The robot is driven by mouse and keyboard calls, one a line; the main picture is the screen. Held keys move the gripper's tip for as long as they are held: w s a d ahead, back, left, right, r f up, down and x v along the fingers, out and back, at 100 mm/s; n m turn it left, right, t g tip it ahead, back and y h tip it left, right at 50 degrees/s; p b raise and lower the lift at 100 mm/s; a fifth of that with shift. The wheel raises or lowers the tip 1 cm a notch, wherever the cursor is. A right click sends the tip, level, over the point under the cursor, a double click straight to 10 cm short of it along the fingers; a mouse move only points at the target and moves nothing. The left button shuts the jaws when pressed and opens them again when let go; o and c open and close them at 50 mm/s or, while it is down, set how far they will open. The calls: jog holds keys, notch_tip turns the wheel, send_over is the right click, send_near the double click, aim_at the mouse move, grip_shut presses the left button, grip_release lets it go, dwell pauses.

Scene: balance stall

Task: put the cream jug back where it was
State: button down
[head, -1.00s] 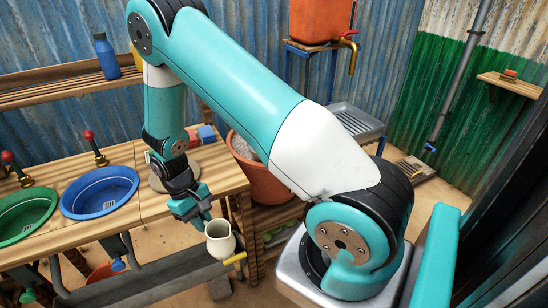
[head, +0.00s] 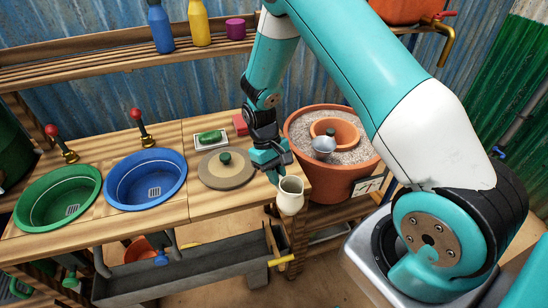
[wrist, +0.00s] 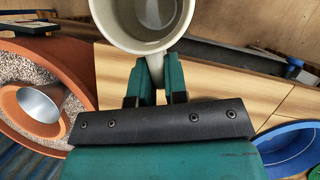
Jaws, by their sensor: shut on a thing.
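The cream jug (head: 291,196) is upright in the head view, just off the front right corner of the wooden counter (head: 232,202). My gripper (head: 278,180) is shut on the jug's handle, on the jug's far side. In the wrist view my gripper (wrist: 158,85) has its two green fingers closed around the handle, with the jug (wrist: 142,25) open towards the camera. The jug looks empty inside.
A round board with a green knob (head: 229,178) lies on the counter's right part. Blue (head: 146,180) and green (head: 58,198) basins with red-topped taps are left. A large terracotta pot (head: 332,180) of gravel stands right. A grey trough (head: 190,270) runs below.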

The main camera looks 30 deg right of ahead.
jog(key=w+d+r+n+t+h+b, duration=0.1)
jog(key=w+d+r+n+t+h, duration=0.1)
jog(key=w+r+n, duration=0.6)
jog(key=w+d+r+n+t+h+b, duration=0.1)
jog(key=w+r+n+h, duration=0.1)
jog(key=w+r+n, duration=0.5)
jog(key=shift+m, duration=0.5)
jog(key=s+f+p, duration=0.1)
jog(key=f, duration=0.4)
jog(key=s+f+p, duration=0.1)
jog(key=f, duration=0.5)
jog(key=s+f+p, duration=0.1)
jog(key=f, duration=0.5)
jog(key=shift+d+f, duration=0.1)
jog(key=shift+d, duration=0.15)
jog(key=shift+s+f, duration=0.1)
jog(key=c, duration=1.2)
grip_release()
jog(key=shift+o, duration=0.3)
